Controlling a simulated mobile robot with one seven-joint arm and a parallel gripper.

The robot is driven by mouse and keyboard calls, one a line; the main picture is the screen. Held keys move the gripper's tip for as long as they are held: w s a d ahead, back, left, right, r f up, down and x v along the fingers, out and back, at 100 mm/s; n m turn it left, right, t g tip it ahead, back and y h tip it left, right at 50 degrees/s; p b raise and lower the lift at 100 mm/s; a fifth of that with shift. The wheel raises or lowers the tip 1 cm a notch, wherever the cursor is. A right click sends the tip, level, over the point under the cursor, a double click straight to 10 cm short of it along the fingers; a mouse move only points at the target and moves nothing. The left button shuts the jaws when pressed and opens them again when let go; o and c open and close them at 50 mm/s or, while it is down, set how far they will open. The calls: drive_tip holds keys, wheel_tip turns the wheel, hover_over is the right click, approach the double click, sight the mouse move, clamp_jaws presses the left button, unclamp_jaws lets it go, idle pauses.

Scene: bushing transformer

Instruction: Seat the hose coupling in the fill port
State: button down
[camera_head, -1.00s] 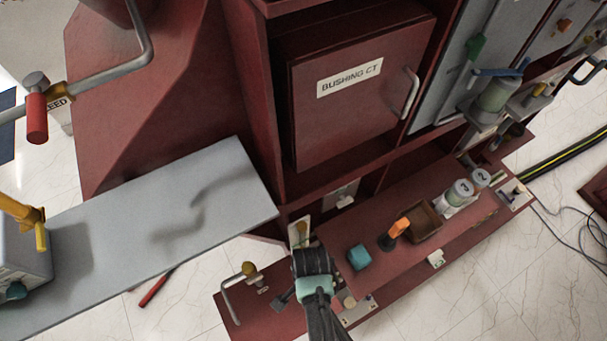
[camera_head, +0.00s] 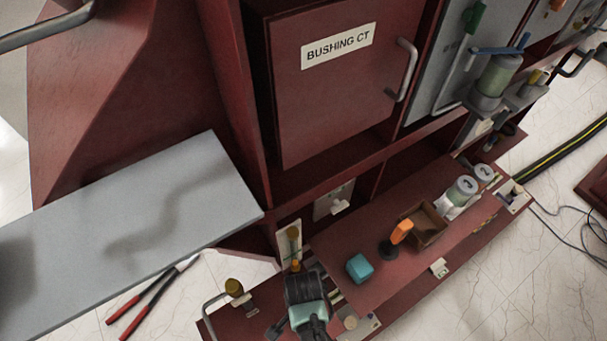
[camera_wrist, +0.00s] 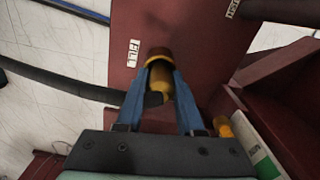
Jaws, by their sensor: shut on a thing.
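In the wrist view, my gripper (camera_wrist: 160,92) has its two blue fingers closed around a yellow coupling (camera_wrist: 161,80). A black hose (camera_wrist: 75,86) runs in from the left and ends in a dark rounded piece beside the coupling. A brown-red round end (camera_wrist: 159,53) shows just beyond the fingertips, next to a white FILL label (camera_wrist: 133,53) on the red surface. I cannot tell whether that end belongs to the coupling or the port, nor how deep it sits.
A brass-coloured knob (camera_head: 234,287) and a grey bent bar (camera_head: 207,310) stand left of my gripper. A teal block (camera_head: 359,267), an orange-handled tool (camera_head: 400,232) and a brown tray (camera_head: 424,228) lie to the right. A grey shelf (camera_head: 150,210) extends left.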

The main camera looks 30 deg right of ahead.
drive_tip(key=shift+f, duration=0.15)
drive_tip(key=c, duration=0.5)
unclamp_jaws()
drive_tip(key=shift+c, duration=0.2)
wheel_tip(320, 180, up, 12)
drive_tip(key=shift+r+p, duration=0.2)
drive_tip(key=shift+p, duration=0.35)
drive_tip(key=shift+s, duration=0.1)
